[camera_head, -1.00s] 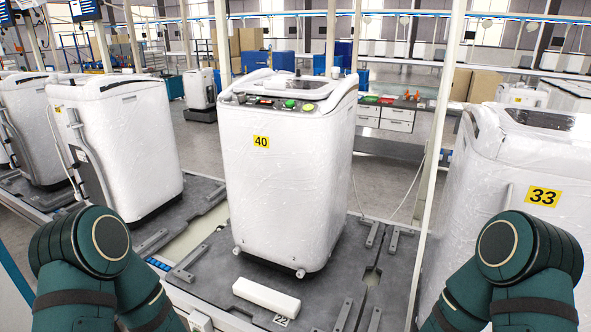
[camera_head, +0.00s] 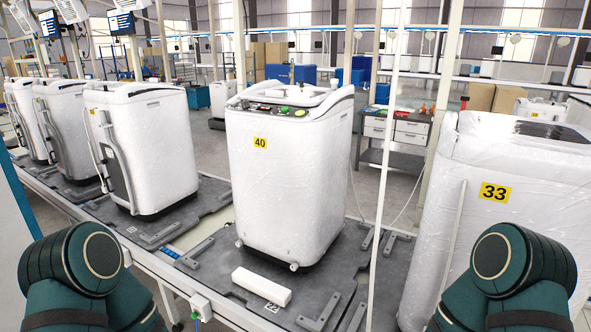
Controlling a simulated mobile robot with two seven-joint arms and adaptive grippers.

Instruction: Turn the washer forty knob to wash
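The washer with the yellow 40 label (camera_head: 290,185) stands upright on a dark pallet in the middle of the view, wrapped in clear film. Its control panel (camera_head: 268,108) is on the top front edge, with a green round button or knob (camera_head: 284,110) and a paler one to its right. The parts are too small to tell which is the wash knob or how it is set. My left arm (camera_head: 85,270) and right arm (camera_head: 510,265) show at the bottom corners, well apart from the washer. Both grippers are out of view.
Washer 33 (camera_head: 510,210) stands close at the right, with a thin upright post (camera_head: 389,170) between it and washer 40. More wrapped washers (camera_head: 150,150) line the left. A white block (camera_head: 261,287) lies on the dark pallet (camera_head: 330,262) in front of washer 40.

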